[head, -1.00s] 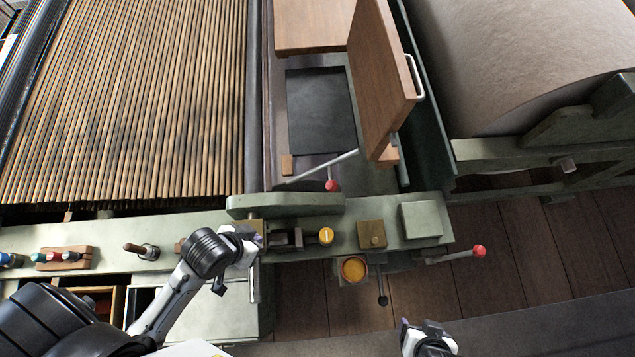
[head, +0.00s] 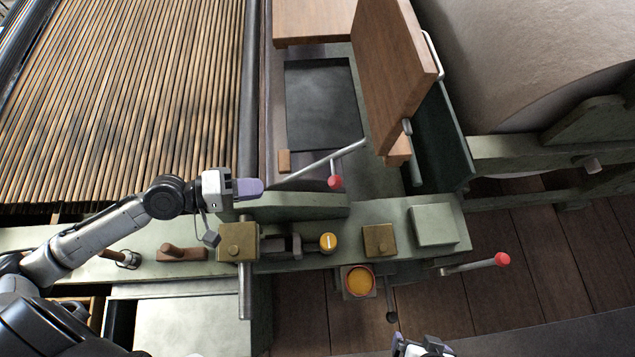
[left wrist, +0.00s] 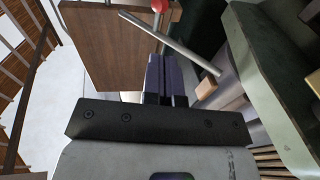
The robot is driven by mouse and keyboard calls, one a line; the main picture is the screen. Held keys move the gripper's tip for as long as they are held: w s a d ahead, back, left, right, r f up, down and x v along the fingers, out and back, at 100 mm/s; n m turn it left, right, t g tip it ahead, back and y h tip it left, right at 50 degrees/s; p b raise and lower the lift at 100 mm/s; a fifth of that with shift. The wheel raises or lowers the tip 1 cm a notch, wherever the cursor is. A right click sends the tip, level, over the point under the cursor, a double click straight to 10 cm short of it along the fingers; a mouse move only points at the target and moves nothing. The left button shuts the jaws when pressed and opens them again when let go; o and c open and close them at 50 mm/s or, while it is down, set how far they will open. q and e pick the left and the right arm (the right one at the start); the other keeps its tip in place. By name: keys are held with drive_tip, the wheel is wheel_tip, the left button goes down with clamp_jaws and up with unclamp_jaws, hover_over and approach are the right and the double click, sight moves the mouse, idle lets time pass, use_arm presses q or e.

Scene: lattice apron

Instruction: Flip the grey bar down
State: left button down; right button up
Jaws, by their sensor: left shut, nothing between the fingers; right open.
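A thin grey bar (head: 320,163) slants up to the right over the press bed, with a red knob (head: 335,183) on a short stem near its middle. The bar (left wrist: 180,45) crosses in front of my fingers in the left wrist view, with the red knob (left wrist: 158,5) at the top edge. My left gripper (head: 262,187) is shut and empty, close to the bar's lower left end; I cannot tell whether it touches. Its fingers show side by side in the left wrist view (left wrist: 165,78). My right gripper (head: 422,346) is open at the bottom edge, far from the bar, mostly out of frame.
A wooden panel (head: 390,70) stands tilted up right of the bar, over the bed with its dark plate (head: 320,105). A green rail (head: 295,207) lies just in front of my left gripper. Brass blocks (head: 378,240) and another red-knobbed lever (head: 500,259) are nearer me.

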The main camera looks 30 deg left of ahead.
idle(0.3)
use_arm(q)
drive_tip(key=p+x, duration=0.1)
drive_tip(key=x, duration=1.3)
drive_tip(key=shift+p, duration=0.3)
